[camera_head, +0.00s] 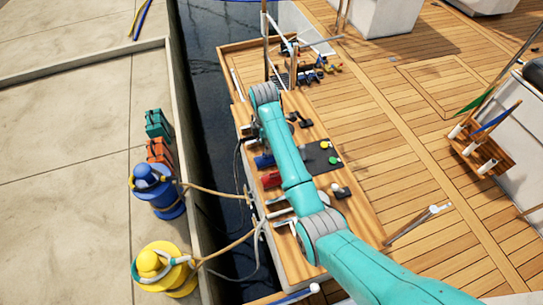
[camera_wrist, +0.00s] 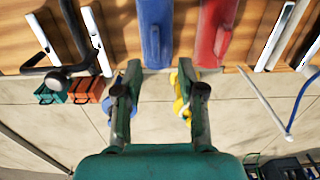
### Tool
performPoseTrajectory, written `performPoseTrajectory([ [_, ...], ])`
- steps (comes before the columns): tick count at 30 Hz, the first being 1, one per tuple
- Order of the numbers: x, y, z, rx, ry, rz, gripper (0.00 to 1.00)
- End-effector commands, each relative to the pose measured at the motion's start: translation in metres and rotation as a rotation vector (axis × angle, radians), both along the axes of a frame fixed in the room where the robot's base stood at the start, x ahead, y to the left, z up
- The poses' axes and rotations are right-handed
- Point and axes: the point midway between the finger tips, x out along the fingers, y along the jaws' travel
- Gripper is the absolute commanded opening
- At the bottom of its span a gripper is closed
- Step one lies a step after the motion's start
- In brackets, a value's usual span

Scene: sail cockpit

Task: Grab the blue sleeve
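The blue sleeve (camera_wrist: 155,35) is at the top centre of the wrist view, a long rounded blue piece on the wooden planks. In the head view a small blue piece (camera_head: 264,160) shows beside my arm, partly covered by it. My gripper (camera_wrist: 159,70) is open and empty, its two fingers spread below the blue sleeve's near end and apart from it.
Metal bars (camera_wrist: 96,40) and a dark handle lie left of the sleeves. Blue (camera_head: 160,190) and yellow (camera_head: 165,270) bollards with ropes stand on the dock, near green (camera_head: 158,124) and orange (camera_head: 160,152) boxes. The deck at right (camera_head: 410,160) is mostly clear.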

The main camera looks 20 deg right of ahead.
Motion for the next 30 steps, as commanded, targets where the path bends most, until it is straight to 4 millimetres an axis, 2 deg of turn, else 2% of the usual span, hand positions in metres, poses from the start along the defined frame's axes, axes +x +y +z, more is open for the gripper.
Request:
performPoseTrajectory([
  [5,0.001,-0.002,-0.012,0.000,0.001,-0.001,0.40],
  [12,0.005,-0.006,-0.045,0.000,0.002,0.000,0.40],
  [15,0.005,-0.006,-0.052,0.000,0.000,0.000,0.40],
  [23,0.006,-0.006,-0.055,0.000,-0.001,-0.001,0.40],
  [25,0.006,-0.006,-0.055,0.000,-0.001,-0.001,0.27],
  [28,0.006,-0.006,-0.055,0.000,-0.001,-0.001,0.02],
  [30,0.006,-0.006,-0.055,0.000,-0.001,-0.001,0.00],
])
